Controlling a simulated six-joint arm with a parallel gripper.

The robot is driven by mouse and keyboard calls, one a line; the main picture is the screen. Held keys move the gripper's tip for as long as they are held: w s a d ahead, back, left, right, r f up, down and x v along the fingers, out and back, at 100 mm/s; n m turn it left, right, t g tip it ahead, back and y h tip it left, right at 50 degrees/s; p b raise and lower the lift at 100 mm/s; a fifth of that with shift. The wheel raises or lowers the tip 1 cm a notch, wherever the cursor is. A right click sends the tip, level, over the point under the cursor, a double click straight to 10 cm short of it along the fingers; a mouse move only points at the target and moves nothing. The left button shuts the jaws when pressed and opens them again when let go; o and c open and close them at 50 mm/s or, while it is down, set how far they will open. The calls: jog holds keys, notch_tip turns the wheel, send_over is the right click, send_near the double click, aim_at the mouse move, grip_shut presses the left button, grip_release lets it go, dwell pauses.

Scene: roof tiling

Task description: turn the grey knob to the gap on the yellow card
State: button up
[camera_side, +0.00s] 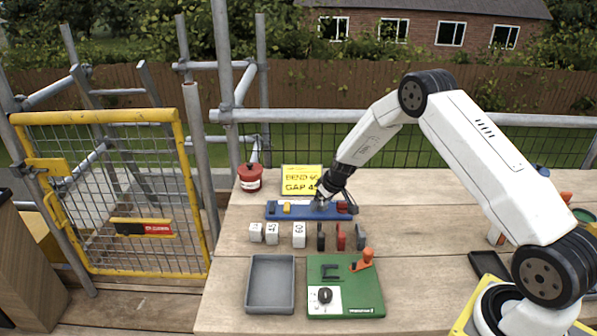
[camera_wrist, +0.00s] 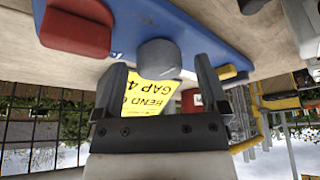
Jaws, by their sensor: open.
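The grey knob (camera_wrist: 158,57) stands on a long blue base (camera_wrist: 185,25). The base also shows in the side view (camera_side: 276,213). The yellow card (camera_side: 296,172) stands behind the base and reads "BEND 6" and "GAP 4", with the line ends cut off by my arm. It also shows in the wrist view (camera_wrist: 155,95), upside down. My gripper (camera_wrist: 161,75) is open. The knob appears between its fingertips in the wrist view, with a gap on each side; I cannot tell its depth. In the side view my gripper (camera_side: 322,196) hides most of the knob.
A red block (camera_wrist: 75,28) and a yellow block (camera_side: 287,208) are on the blue base. In front stand white numbered blocks (camera_side: 299,235) and dark and red pieces (camera_side: 341,237). A grey tray (camera_side: 250,285) and a green board (camera_side: 360,300) lie nearer.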

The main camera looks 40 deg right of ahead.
grip_shut()
jog(key=shift+m+h, duration=0.7)
jog(key=shift+m, duration=1.2)
jog(key=shift+a+m+g+h, duration=0.1)
jog(key=shift+m+g+h, duration=0.35)
jog(key=shift+m, duration=1.35)
jog(key=shift+m+g+h, duration=0.65)
jog(key=shift+m, duration=1.15)
jog(key=shift+w+a+f+m+g+h, duration=0.1)
jog(key=shift+m+g+h, duration=0.35)
jog(key=shift+m, duration=1.45)
jog(key=shift+g, duration=0.25)
